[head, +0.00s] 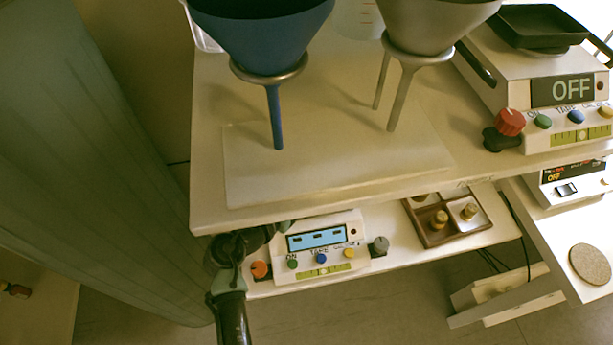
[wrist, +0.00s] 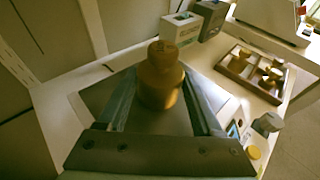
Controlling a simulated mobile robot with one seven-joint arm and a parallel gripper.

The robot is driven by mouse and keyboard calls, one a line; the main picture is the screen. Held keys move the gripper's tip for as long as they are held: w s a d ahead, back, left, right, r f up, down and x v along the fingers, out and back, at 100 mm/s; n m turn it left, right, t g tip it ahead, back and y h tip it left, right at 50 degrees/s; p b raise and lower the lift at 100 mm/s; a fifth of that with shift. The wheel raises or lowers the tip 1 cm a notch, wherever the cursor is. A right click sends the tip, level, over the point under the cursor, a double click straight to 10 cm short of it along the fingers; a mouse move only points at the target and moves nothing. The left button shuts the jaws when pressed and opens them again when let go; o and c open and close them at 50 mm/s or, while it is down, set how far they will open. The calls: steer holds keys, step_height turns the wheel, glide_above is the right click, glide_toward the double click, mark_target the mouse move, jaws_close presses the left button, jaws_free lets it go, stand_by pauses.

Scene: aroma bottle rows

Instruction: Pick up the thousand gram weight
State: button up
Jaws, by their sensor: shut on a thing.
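In the wrist view a large brass weight (wrist: 160,82) with a knob on top stands upright between the two fingers of my gripper (wrist: 161,96). The fingers are shut on its sides. Any mark on it is too small to read. A grey balance plate (wrist: 92,98) lies below it; I cannot tell whether the weight touches the plate. In the head view my wrist (head: 228,275) reaches in under the upper shelf, which hides the fingertips and the held weight.
The lower balance (head: 320,240) has a lit blue display. A wooden weight tray (head: 430,238) with smaller brass weights stands to its right. The upper shelf (head: 340,165) overhangs my gripper and carries a blue funnel (head: 262,35), a grey funnel (head: 432,30) and another balance (head: 560,90) reading OFF.

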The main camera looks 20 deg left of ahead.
jaws_close()
steer(key=shift+w+r, duration=0.1)
steer(key=shift+r, duration=0.2)
steer(key=shift+r+p, duration=0.8)
steer(key=shift+r, duration=0.9)
steer(key=s+a, duration=0.1)
steer(key=s, duration=0.4)
steer(key=s+a+p, duration=0.1)
steer(key=s, duration=0.5)
steer(key=s+a, duration=0.1)
steer(key=s, duration=0.5)
steer(key=shift+s+r, duration=0.1)
steer(key=shift+s, duration=0.05)
steer(key=w+d+r+n+y+p, duration=0.1)
steer(key=w+d+r+p, duration=0.1)
steer(key=d+p, duration=0.3)
steer(key=w+d+r+n+y+p, duration=0.1)
steer(key=d+p, duration=0.5)
steer(key=d, duration=0.8)
steer(key=shift+w+d+r+y, duration=0.15)
steer(key=shift+w+r+y, duration=0.25)
steer(key=shift+w+r, duration=0.4)
